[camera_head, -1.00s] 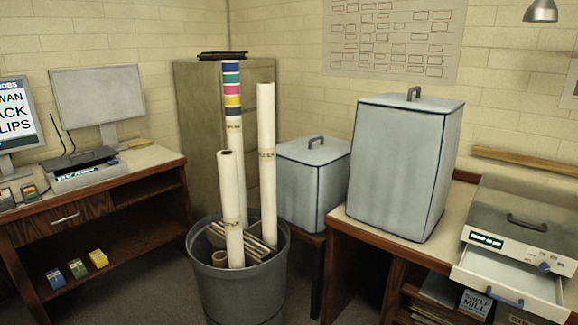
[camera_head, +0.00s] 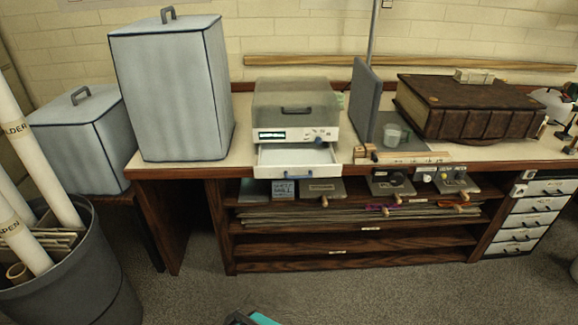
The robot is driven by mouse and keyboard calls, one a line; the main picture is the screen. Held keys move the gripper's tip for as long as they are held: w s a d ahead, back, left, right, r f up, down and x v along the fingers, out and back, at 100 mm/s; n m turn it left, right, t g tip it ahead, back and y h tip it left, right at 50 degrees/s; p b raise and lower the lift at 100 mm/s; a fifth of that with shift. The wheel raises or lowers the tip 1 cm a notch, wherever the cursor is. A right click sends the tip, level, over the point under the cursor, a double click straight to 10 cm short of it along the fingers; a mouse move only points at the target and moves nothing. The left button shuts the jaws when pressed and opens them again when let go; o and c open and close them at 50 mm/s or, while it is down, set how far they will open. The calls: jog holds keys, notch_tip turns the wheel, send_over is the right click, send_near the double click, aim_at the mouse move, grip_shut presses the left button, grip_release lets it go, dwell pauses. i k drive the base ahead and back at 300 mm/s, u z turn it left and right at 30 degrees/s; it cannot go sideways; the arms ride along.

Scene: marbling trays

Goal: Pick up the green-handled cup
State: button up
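A small pale grey-green cup (camera_head: 391,136) stands on the long bench, just right of an upright grey panel (camera_head: 364,98) and left of the big brown book. A handle seems to show on its right side, but its colour is too small to tell for sure. No other cup is clear to me. My gripper does not show clearly; only a dark and teal piece shows at the bottom edge, and I cannot tell what it is.
A white machine with an open drawer (camera_head: 297,158) sits left of the panel. A thick brown book (camera_head: 468,108) lies to the right. Grey lidded boxes (camera_head: 172,90) and a bin of rolls (camera_head: 80,278) are at the left. Carpeted floor (camera_head: 400,290) before the bench is clear.

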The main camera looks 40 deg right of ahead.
aim_at(397, 136)
jog(key=z, duration=4.45)
jog(key=i, duration=0.1)
jog(key=u, duration=3.35)
